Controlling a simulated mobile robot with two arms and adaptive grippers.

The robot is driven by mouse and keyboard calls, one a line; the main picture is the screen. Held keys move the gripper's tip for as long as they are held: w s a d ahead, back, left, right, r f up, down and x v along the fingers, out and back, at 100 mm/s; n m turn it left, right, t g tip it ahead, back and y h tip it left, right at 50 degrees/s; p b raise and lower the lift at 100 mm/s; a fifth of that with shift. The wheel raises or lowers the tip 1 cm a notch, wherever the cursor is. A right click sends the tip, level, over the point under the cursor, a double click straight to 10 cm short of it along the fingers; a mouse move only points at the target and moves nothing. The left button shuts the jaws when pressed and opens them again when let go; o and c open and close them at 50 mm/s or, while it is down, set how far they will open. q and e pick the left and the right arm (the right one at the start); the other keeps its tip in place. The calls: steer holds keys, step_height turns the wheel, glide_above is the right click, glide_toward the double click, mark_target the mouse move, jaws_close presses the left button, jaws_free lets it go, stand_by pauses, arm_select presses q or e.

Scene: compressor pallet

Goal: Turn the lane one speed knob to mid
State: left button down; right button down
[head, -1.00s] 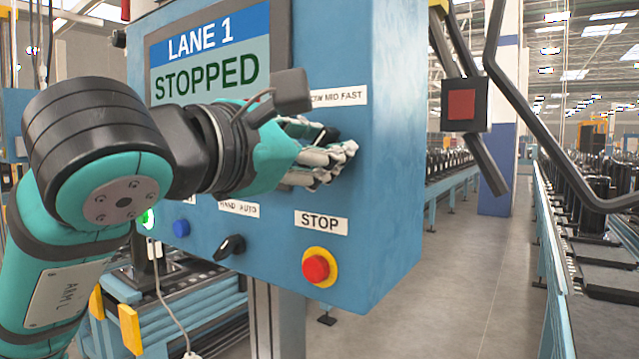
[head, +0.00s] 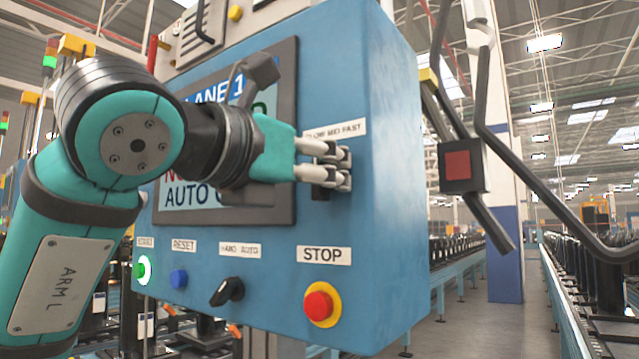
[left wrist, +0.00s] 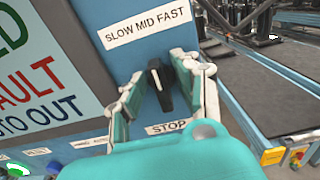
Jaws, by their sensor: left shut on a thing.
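The speed knob (left wrist: 160,86) is black with a pale mark near its upper end. It sits on the blue panel under the SLOW MID FAST label (left wrist: 145,22). In the left wrist view it stands nearly upright, its marked end up and leaning slightly left, roughly toward the middle of the label. My left gripper (head: 335,166) has its pale fingers on both sides of the knob and is shut on it; it also shows in the left wrist view (left wrist: 166,92). In the head view the fingers mostly hide the knob. My right gripper is not in view.
The blue control box (head: 385,200) carries a screen (head: 284,85) partly hidden by my arm. Below are a red STOP button (head: 319,305), a black HAND/AUTO switch (head: 228,291), a blue RESET button (head: 179,279) and a lit green button (head: 144,269). A red-faced box (head: 458,165) hangs to the right.

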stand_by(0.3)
arm_select(q)
steer(key=c, duration=1.3)
jaws_free()
steer(key=shift+c, duration=0.2)
steer(key=v, duration=1.2)
